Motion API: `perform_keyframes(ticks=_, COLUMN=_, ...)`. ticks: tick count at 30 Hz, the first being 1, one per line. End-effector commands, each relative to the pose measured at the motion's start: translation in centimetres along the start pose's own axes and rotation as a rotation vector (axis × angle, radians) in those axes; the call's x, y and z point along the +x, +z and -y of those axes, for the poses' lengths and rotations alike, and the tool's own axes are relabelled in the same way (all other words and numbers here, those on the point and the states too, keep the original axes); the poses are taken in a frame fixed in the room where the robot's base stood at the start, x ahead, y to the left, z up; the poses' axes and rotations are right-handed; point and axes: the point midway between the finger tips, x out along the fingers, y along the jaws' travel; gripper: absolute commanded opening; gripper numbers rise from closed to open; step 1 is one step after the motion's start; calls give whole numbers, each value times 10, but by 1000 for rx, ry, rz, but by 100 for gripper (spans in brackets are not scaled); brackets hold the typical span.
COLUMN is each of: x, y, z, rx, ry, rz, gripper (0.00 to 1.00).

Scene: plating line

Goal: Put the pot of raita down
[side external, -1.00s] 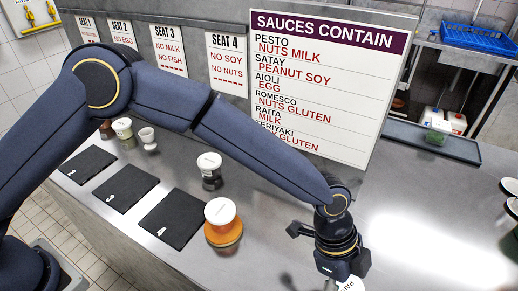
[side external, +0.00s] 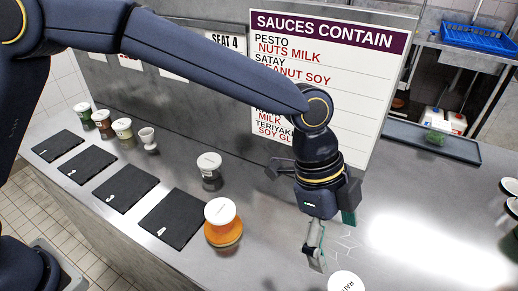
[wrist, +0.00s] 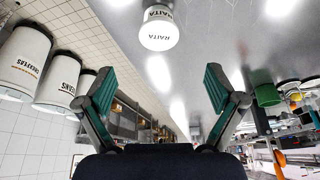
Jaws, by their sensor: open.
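The pot of raita (side external: 346,282) shows its white lettered lid at the bottom edge of the side view; its lower part is cut off by the frame. In the wrist view the raita pot (wrist: 159,28) stands on the steel counter, beyond my fingertips and clear of them. My gripper (side external: 315,247) is above the counter, behind and to the left of the pot in the side view. Its green-padded fingers are spread wide and empty in the wrist view (wrist: 158,92).
An orange pot with a white lid (side external: 222,228) stands beside the nearest black slate (side external: 172,218). The sauce sign (side external: 330,80) rises behind my gripper.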

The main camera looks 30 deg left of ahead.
Motion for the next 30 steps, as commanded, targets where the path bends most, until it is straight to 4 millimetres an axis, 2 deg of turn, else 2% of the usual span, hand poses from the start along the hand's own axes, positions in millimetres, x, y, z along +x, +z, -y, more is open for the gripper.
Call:
perform_keyframes(ticks=2, x=-25, y=18, z=4, rx=-58, ry=-45, rz=26, gripper=93)
perform_keyframes(ticks=5, x=-73, y=60, z=6, rx=-209, ry=-140, rz=79, gripper=93)
perform_keyframes(ticks=8, x=-132, y=120, z=-6, rx=-442, ry=-269, rz=128, gripper=93)
perform_keyframes(ticks=9, x=-155, y=144, z=-16, rx=-546, ry=-322, rz=140, gripper=93)
perform_keyframes(ticks=12, x=-202, y=201, z=-50, rx=-811, ry=-453, rz=142, gripper=93)
perform_keyframes(ticks=15, x=-233, y=250, z=-95, rx=-1077, ry=-569, rz=107, gripper=93)
perform_keyframes(ticks=18, x=-247, y=285, z=-138, rx=-1305, ry=-657, rz=49, gripper=93)
perform_keyframes(ticks=22, x=-248, y=310, z=-177, rx=-1508, ry=-725, rz=-27, gripper=93)
perform_keyframes(ticks=25, x=-245, y=318, z=-192, rx=-1590, ry=-748, rz=-63, gripper=93)
perform_keyframes(ticks=30, x=-243, y=321, z=-198, rx=-1622, ry=-755, rz=-77, gripper=93)
